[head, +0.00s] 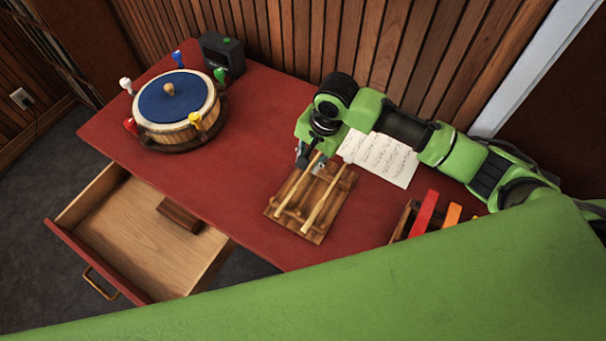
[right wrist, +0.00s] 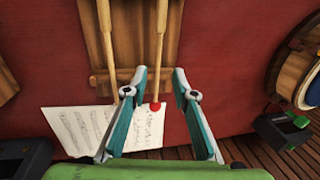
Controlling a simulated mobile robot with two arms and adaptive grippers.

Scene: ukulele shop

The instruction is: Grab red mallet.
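Two wooden-handled mallets lie side by side on a slatted wooden rack (head: 318,233) on the red table. The red mallet (right wrist: 155,106) shows its small round red head in the right wrist view, between my open right gripper's (right wrist: 160,72) two fingers. The fingers are apart, with no visible grip on it. My left gripper is not in view.
Sheet music (head: 380,158) lies beyond the rack. A blue-topped drum (head: 178,98) with coloured pegs and a black device (head: 222,54) stand at the left. Coloured bars (head: 424,213) are at the right. An open drawer (head: 140,240) juts out front left.

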